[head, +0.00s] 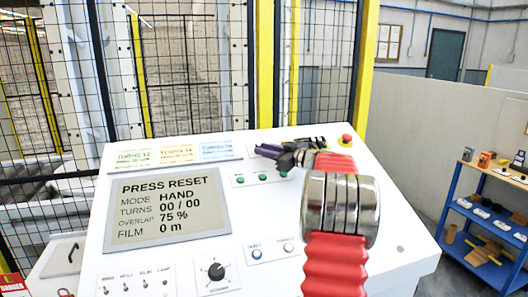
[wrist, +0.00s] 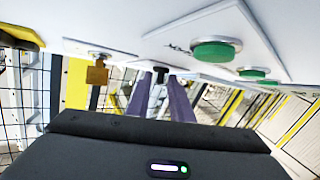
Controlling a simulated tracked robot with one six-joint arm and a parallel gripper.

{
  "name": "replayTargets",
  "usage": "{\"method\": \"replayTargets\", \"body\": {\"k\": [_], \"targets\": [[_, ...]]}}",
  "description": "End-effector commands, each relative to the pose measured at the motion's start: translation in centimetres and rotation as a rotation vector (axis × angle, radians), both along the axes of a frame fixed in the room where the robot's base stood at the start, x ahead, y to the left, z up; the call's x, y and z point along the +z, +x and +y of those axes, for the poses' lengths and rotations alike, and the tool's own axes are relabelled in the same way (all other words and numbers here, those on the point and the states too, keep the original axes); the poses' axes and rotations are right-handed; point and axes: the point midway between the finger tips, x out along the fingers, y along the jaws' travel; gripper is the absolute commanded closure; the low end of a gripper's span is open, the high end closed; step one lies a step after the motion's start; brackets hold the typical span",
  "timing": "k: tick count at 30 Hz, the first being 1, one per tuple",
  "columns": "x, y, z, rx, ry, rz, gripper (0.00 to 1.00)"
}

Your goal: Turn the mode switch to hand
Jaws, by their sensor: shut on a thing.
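My gripper (head: 266,151) has purple fingers and is at the upper part of the white control panel (head: 150,262), behind the green buttons. In the wrist view my gripper (wrist: 160,84) is shut on a small dark grey handle, the mode switch (wrist: 160,74), between its fingertips. The head view does not show the switch clearly; the fingers cover it. The display (head: 170,207) reads "PRESS RESET", "MODE HAND", "TURNS 00 / 00", "OVERLAP 75 %", "FILM 0 m".
Green buttons (wrist: 213,52) are close to the fingers on the right in the wrist view. A brass-coloured tag-like piece (wrist: 98,73) hangs at the left. A mesh fence stands behind.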

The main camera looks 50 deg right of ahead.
Motion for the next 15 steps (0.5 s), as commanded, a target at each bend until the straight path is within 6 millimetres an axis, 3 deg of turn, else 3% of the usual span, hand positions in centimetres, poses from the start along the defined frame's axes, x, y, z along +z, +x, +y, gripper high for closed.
{"method": "replayTargets", "body": {"k": [15], "targets": [[0.21, 0.17, -0.36, 0.176, -0.070, 0.036, 1.00]]}}
